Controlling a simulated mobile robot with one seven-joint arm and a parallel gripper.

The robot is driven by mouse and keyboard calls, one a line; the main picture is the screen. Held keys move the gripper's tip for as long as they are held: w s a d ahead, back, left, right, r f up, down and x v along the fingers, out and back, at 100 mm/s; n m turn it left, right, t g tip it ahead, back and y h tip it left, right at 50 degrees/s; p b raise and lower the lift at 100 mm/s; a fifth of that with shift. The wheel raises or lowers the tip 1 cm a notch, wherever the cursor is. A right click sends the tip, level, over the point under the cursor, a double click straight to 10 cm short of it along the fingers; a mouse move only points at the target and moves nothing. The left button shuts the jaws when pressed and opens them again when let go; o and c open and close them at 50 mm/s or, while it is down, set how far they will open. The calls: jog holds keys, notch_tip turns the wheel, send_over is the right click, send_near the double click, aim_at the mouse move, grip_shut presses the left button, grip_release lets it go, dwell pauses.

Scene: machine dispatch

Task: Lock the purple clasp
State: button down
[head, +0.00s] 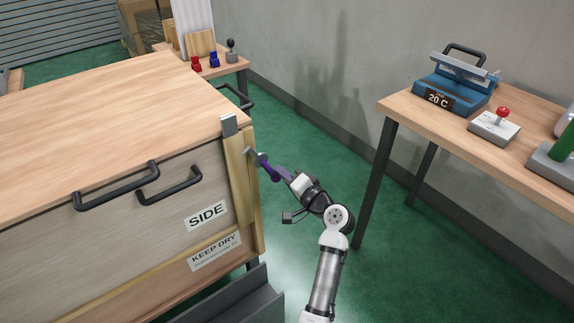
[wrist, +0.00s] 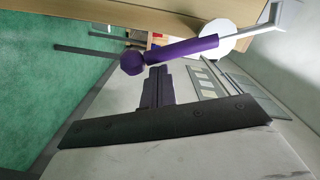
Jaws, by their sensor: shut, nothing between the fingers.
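The purple clasp (head: 269,171) is at the right front corner of the large wooden crate (head: 243,185). In the wrist view the clasp (wrist: 185,50) shows a purple handle with a round purple knob, a white disc and a thin metal rod ending in a bent hook (wrist: 272,16). The handle sticks out from the crate. A grey metal bracket (head: 229,125) sits on the crate's top corner. My gripper (head: 289,175) is beside the clasp on its right. Its dark fingers (wrist: 157,72) are shut and empty, just short of the handle; I cannot tell whether they touch it.
The crate has black handles (head: 117,186) and a SIDE label (head: 206,216). A table (head: 470,135) on the right holds a blue device (head: 450,92) and a red-knobbed box (head: 494,128). A small table (head: 222,70) stands behind. Green floor (head: 310,130) between is clear.

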aim_at(275, 182)
jog(key=a+m, duration=0.1)
jog(key=s+f+m, duration=0.1)
jog(key=m, duration=0.1)
jog(key=shift+s+a+f+m+p, duration=0.1)
jog(key=shift+a+f+m+p, duration=0.1)
jog(key=shift+a+m+p, duration=0.15)
jog(key=shift+s+a+f, duration=0.15)
jog(key=shift+s+a, duration=0.1)
jog(key=shift+a, duration=0.1)
jog(key=shift+w, duration=0.1)
dwell(0.4)
